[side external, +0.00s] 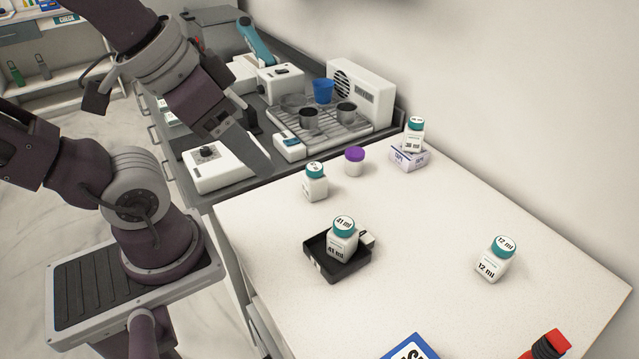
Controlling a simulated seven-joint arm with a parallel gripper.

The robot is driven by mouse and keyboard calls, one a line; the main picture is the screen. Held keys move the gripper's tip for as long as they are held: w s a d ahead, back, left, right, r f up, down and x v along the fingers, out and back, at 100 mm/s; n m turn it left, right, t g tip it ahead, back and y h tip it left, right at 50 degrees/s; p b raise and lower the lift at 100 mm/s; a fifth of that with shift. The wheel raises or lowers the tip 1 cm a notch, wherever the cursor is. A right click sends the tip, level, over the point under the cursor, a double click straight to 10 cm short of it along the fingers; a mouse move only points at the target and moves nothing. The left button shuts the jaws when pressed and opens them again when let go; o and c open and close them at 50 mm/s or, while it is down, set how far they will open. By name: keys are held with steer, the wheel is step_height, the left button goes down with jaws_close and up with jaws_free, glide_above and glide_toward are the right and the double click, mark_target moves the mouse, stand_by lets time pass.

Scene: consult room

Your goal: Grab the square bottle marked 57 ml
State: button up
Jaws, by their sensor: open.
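Several white square bottles with teal caps stand on the white table. One reads 41 ml (343,241), one reads 12 ml (493,260), and one that seems to read 36 ml (414,136) is at the back. Another square bottle (315,184) stands upright at the table's left back part; its marking is too small to read. No 57 ml marking is legible. My gripper (248,153) is open, above and left of that bottle and apart from it, over the dark counter. Its fingers are seen edge-on.
The 41 ml bottle stands in a black tray (322,268). The 36 ml bottle stands on a small box (408,158). A purple-capped jar (354,162) is right of the unread bottle. A blue box (411,349) and red-topped item (547,345) are in front. The table's middle is clear.

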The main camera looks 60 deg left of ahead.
steer(key=shift+o, duration=0.5)
steer(key=m+g+y, duration=0.4)
steer(key=m+y, duration=0.9)
steer(key=m, duration=0.6)
glide_above(318, 172)
steer(key=a, duration=0.2)
steer(key=f, duration=1.2)
steer(key=shift+s+d+f, duration=0.15)
steer(key=shift+s+f, duration=0.05)
steer(key=shift+y, duration=0.3)
steer(key=f, duration=0.6)
steer(key=shift+w+f, duration=0.2)
steer(key=shift+w, duration=0.15)
steer(key=shift+w+a+f, duration=0.1)
steer(key=shift+a+f, duration=0.85)
steer(key=shift+a, duration=0.05)
steer(key=shift+a+f, duration=0.2)
steer(key=shift+a, duration=0.15)
jaws_close()
